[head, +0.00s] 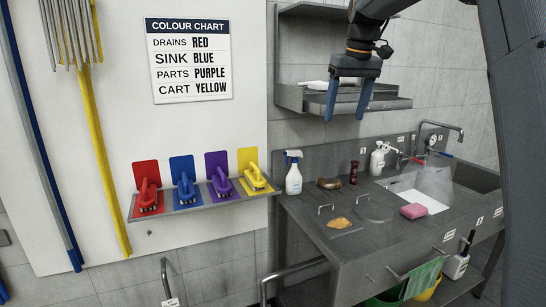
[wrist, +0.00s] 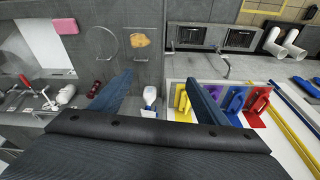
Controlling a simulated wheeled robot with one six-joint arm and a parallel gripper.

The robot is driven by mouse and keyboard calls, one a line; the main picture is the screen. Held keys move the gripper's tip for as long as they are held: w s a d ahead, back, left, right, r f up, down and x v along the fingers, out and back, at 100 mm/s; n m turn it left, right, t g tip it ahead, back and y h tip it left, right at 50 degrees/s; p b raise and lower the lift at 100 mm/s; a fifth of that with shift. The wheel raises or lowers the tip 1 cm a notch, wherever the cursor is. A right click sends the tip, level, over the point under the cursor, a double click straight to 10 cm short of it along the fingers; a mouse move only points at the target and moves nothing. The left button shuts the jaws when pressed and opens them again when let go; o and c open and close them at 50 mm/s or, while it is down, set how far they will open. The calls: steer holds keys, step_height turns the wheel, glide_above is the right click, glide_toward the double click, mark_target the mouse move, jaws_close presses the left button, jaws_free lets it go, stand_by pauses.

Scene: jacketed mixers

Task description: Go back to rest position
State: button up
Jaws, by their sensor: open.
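My gripper (head: 348,101) hangs at the upper right of the head view, its two blue fingers pointing down and apart. Nothing is between them. It is in the air, in front of the wall shelves and above the grey sink bench. In the wrist view my gripper (wrist: 165,95) also shows its fingers spread, with the bench and the brush shelf beyond them. My arm rises along the right side of the head view.
A brush shelf (head: 205,204) holds red, blue, purple and yellow brushes on the left wall. The bench (head: 352,256) carries a white spray bottle (head: 293,174), a pink block (head: 413,211) and a yellow sponge (head: 339,223). A metal wall shelf (head: 390,104) is close behind my gripper.

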steer(key=s+f+m+b, duration=0.1)
steer(key=s+f+b, duration=0.2)
steer(key=s+f, duration=1.2)
steer(key=s+f+m+g+h+b, duration=0.1)
steer(key=s+f+m+b, duration=0.1)
steer(key=s+f, duration=1.3)
step_height(320, 180, down, 9)
steer(key=shift+s+a+r+b, duration=0.1)
steer(key=shift+s+a+b, duration=0.25)
steer(key=shift+b, duration=0.45)
